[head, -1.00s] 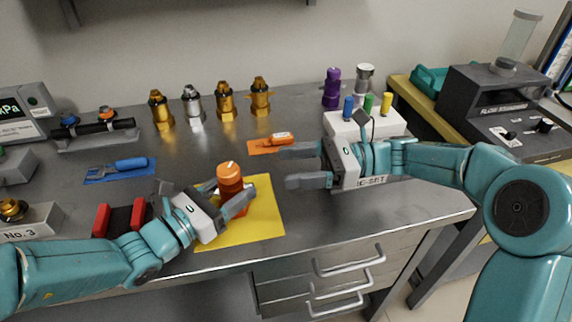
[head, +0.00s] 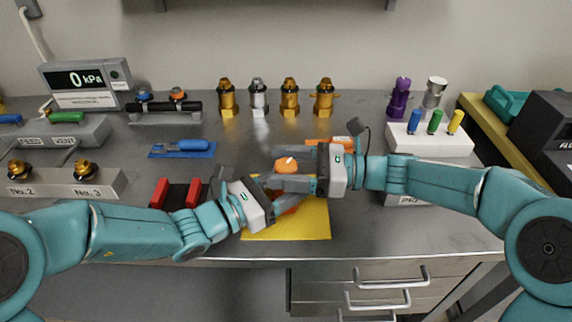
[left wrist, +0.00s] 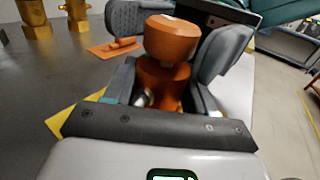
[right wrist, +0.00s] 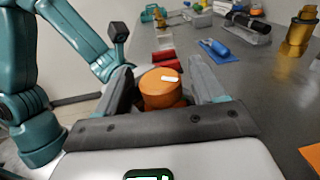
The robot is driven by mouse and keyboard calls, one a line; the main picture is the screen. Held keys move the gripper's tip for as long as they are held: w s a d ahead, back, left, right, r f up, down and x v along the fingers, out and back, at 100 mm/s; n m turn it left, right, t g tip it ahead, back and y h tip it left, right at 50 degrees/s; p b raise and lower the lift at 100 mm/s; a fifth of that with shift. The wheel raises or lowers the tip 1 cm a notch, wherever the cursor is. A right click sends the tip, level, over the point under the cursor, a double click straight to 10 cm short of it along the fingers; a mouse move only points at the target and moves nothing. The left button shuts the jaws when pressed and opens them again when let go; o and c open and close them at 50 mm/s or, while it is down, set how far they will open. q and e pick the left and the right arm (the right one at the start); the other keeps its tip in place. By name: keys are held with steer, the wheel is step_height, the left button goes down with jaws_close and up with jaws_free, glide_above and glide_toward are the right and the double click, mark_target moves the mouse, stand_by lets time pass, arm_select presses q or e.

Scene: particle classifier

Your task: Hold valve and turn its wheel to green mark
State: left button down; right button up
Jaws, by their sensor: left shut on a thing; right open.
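The orange valve stands on the yellow mat (head: 310,228), partly hidden by my grippers in the head view. Its round orange wheel (head: 286,165) has a white mark on top, clear in the right wrist view (right wrist: 171,78). My left gripper (head: 288,203) is shut on the valve body (left wrist: 163,86), below the wheel. My right gripper (head: 293,173) is open, one finger on each side of the wheel (right wrist: 158,94). I cannot tell if these fingers touch it. No green mark on the valve is visible.
A red-jawed holder (head: 178,194) stands left of the mat. A blue tool (head: 182,146) and an orange tool (head: 333,141) lie behind. Several brass and silver fittings (head: 290,98) line the back. A white block with coloured pegs (head: 430,139) is at right.

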mark_target(285, 164)
steer(key=c, duration=1)
steer(key=shift+o, duration=0.2)
steer(key=shift+n+g, duration=0.7)
steer(key=shift+g, duration=0.4)
steer(key=o, duration=1)
steer(key=shift+c, duration=0.2)
steer(key=shift+r, duration=0.1)
step_height(285, 164, up, 10)
steer(key=shift+f, duration=0.1)
arm_select(q)
steer(key=shift+c, duration=1.4)
jaws_free()
